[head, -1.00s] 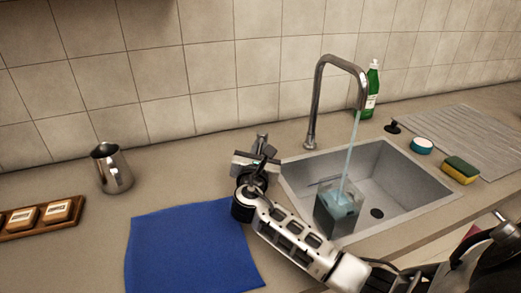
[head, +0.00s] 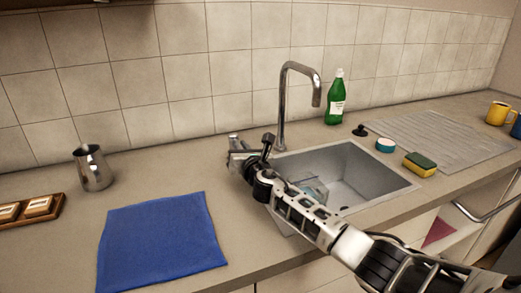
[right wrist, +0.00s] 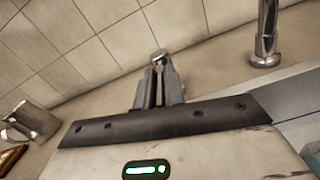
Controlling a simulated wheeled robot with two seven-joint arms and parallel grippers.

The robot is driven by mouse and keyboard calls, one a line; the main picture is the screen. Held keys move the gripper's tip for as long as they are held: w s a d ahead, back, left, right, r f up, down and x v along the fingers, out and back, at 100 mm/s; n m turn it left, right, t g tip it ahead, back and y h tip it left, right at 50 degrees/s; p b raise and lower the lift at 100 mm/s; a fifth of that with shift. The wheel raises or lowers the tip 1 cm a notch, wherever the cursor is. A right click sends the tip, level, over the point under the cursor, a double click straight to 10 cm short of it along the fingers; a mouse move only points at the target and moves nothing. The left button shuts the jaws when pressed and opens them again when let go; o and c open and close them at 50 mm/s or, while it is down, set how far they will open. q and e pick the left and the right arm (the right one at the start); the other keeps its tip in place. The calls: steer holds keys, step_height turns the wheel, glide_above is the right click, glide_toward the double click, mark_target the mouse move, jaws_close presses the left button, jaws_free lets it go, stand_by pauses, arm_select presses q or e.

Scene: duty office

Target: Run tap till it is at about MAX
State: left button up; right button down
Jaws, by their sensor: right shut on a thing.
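The chrome tap (head: 283,105) stands behind the steel sink (head: 385,170), and no water stream shows from its spout. A clear container (head: 315,187) sits in the sink, partly hidden by my right arm; its water level and MAX mark cannot be read. My right gripper (head: 244,156) is at the counter left of the spout. In the right wrist view, my right gripper (right wrist: 158,78) is shut on a small metal tap handle (right wrist: 160,54), mostly hidden between the fingers. My left gripper is not in view.
A blue cloth (head: 160,240) and a steel pitcher (head: 93,168) lie to the left. A green bottle (head: 335,100), a sponge (head: 420,164), a round blue-white tub (head: 385,145) and a ridged drainboard (head: 440,135) are around the right side. A tiled wall stands behind.

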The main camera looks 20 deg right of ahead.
steer(key=shift+d+f+y, duration=0.1)
steer(key=shift+y, duration=0.2)
steer(key=c, duration=1.5)
jaws_free()
steer(key=s, duration=0.5)
steer(key=s+p, duration=0.1)
steer(key=s, duration=1)
steer(key=shift+a+p, duration=0.35)
steer(key=shift+p, duration=0.05)
